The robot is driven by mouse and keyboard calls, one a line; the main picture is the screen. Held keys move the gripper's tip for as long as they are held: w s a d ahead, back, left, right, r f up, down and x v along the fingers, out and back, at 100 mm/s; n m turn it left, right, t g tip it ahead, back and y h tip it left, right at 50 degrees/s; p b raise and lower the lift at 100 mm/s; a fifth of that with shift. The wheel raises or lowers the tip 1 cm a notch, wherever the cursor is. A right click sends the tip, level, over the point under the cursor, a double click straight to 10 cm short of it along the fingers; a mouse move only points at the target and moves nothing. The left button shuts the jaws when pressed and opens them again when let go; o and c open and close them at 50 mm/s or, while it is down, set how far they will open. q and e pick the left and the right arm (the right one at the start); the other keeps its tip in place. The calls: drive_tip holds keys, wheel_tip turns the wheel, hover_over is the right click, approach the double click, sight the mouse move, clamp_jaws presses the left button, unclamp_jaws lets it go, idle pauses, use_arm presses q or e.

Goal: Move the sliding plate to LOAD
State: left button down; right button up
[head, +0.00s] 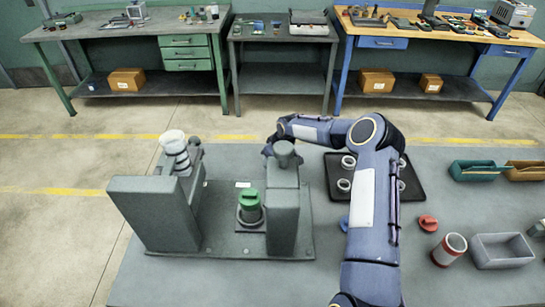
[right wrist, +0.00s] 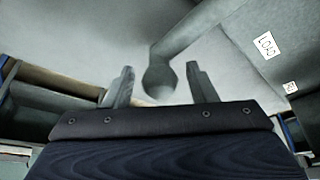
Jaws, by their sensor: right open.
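A grey ring grinder (head: 232,251) stands on the table, with a tall block at its left and a grey post (head: 287,215) at its right. Between them a green-topped part (head: 249,207) sits on a small dark plate (head: 250,224), which may be the sliding plate. My right gripper (head: 268,152) is behind the post's top, largely hidden in the head view. In the right wrist view my right gripper (right wrist: 160,80) is open, with a rounded grey knob (right wrist: 160,76) between its fingers, not visibly clamped. A LOAD label (right wrist: 265,45) shows at upper right. My left gripper is not in view.
A black tray (head: 408,184) with several rings lies right, partly behind my right arm. Red parts, a cylinder (head: 449,249), a grey bin (head: 502,251) and coloured trays are farther right.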

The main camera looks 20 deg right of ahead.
drive_tip(key=shift+c, duration=0.4)
clamp_jaws()
drive_tip(key=a+b, duration=0.1)
drive_tip(key=w+a+b, duration=0.1)
drive_tip(key=a, duration=0.1)
drive_tip(key=shift+w+a+f+b, duration=0.15)
drive_tip(key=shift+w+a+b, duration=0.05)
drive_tip(key=shift+w+b, duration=0.2)
drive_tip(key=shift+w+a, duration=0.15)
drive_tip(key=shift+a, duration=0.2)
drive_tip(key=shift+d+r, duration=0.1)
drive_tip(key=shift+r, duration=0.1)
drive_tip(key=shift+o, duration=0.4)
unclamp_jaws()
